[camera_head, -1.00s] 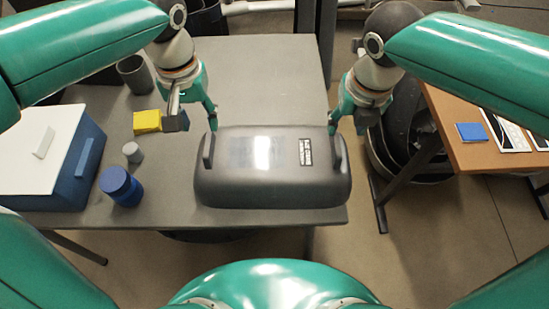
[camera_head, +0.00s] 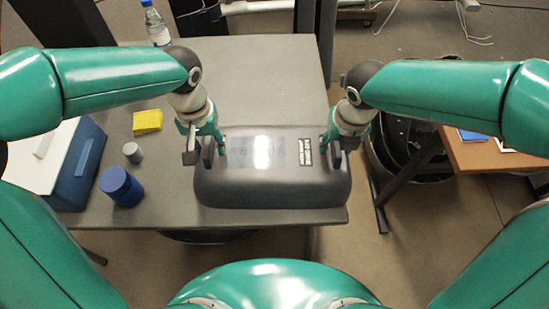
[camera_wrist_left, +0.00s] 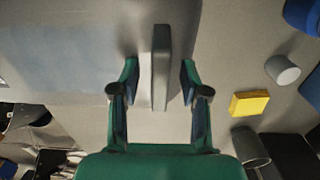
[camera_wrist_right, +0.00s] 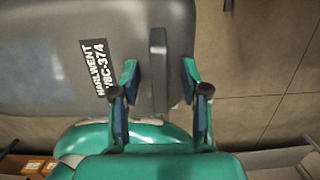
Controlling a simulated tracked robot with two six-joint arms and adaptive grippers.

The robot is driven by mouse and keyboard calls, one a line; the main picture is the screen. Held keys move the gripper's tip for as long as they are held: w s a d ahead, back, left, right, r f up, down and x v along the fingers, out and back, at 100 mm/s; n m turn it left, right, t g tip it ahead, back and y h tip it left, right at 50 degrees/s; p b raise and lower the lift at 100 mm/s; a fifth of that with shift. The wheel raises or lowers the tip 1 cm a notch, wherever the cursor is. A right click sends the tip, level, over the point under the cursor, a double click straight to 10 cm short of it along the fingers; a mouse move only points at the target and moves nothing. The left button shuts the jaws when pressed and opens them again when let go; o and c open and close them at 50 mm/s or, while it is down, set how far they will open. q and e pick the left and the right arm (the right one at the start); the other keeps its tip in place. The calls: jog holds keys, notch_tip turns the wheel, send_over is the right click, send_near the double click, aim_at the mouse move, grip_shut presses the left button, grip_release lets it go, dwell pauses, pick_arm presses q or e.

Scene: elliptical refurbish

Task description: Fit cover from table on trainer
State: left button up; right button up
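My right gripper (camera_head: 338,142) is open around the right handle (camera_wrist_right: 158,70), also with gaps to both fingers. The trainer (camera_head: 405,140) appears only in part as dark machinery right of the table, mostly behind my right arm.
A blue box with a white lid (camera_head: 45,155), a blue jar (camera_head: 121,187), a grey cylinder (camera_head: 132,152) and a yellow block (camera_head: 147,121) stand left of the cover. A bottle (camera_head: 156,25) stands at the back. A brown table (camera_head: 485,155) is at right.

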pick_arm(q)
grip_shut()
pick_arm(e)
grip_shut()
pick_arm(q)
jog(key=shift+r, duration=0.1)
pick_arm(e)
jog(key=shift+r, duration=0.1)
